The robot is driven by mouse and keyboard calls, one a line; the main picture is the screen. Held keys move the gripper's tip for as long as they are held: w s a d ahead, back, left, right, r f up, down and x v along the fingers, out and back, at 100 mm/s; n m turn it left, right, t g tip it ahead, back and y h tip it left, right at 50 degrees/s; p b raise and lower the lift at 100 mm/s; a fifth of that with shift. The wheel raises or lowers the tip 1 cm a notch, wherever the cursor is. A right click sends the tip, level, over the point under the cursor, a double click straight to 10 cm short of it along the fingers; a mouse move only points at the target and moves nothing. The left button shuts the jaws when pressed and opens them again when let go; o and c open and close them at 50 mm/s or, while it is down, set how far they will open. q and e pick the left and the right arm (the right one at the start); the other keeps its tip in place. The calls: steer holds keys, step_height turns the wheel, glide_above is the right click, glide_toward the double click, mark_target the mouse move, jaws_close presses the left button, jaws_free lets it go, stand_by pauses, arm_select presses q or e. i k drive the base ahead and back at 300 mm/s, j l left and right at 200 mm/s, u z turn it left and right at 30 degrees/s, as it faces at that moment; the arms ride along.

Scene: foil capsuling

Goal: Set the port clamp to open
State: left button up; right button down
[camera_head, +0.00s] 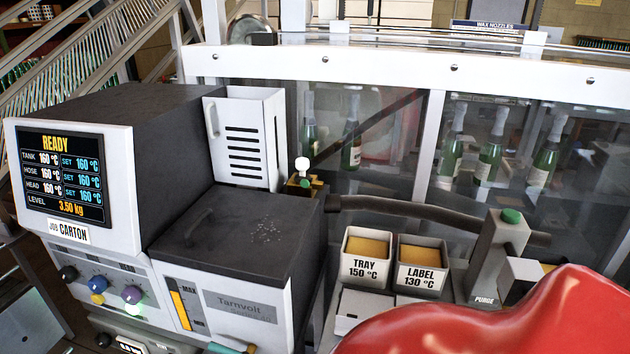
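No part is labelled as the port clamp, and I cannot tell for sure which one it is. A small brass fitting (297,187) with a white ball knob (302,165) and a green part stands behind the dark lid of the melter (246,232). The knob points up. A teal handle (226,349) with a brass end shows at the bottom edge, partly cut off. Neither of my grippers is in view.
A READY screen (63,176) is at left, above several coloured knobs. TRAY (368,270) and LABEL (418,277) bins stand right of the melter. A grey PURGE post (490,262) has a green top. A large glossy red shape (510,325) covers the lower right. Bottles stand behind glass.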

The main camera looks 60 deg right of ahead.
mark_target(304, 182)
steer(key=k+l+z, duration=0.1)
steer(key=k+z, duration=0.35)
steer(key=k+l+z, duration=0.4)
steer(key=k, duration=0.15)
steer(key=i+j+z, duration=0.25)
steer(key=j+z, duration=0.25)
steer(key=j, duration=0.15)
steer(key=i+j+z, duration=0.1)
steer(key=j+z, duration=0.4)
steer(key=j, duration=0.25)
steer(key=i+j, duration=0.1)
steer(key=j, duration=0.15)
